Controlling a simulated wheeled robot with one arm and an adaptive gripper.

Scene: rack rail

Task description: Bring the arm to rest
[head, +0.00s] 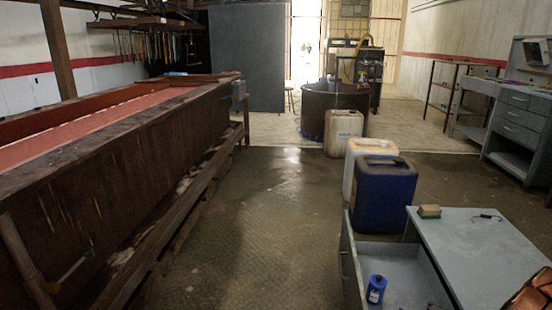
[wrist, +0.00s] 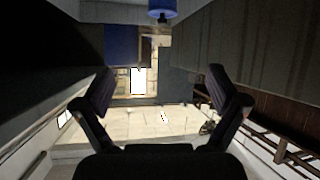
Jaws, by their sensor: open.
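My gripper (wrist: 161,88) shows in the wrist view with its two dark fingers spread wide apart. Nothing is held between them. The head view does not show my gripper.
In the head view, a grey cabinet top (head: 475,250) carries a small sponge-like block (head: 429,211). Its open drawer (head: 395,262) holds a blue bottle (head: 376,289). A blue canister (head: 384,195) stands behind. A long wooden trough (head: 120,145) lines the left; floor between is clear.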

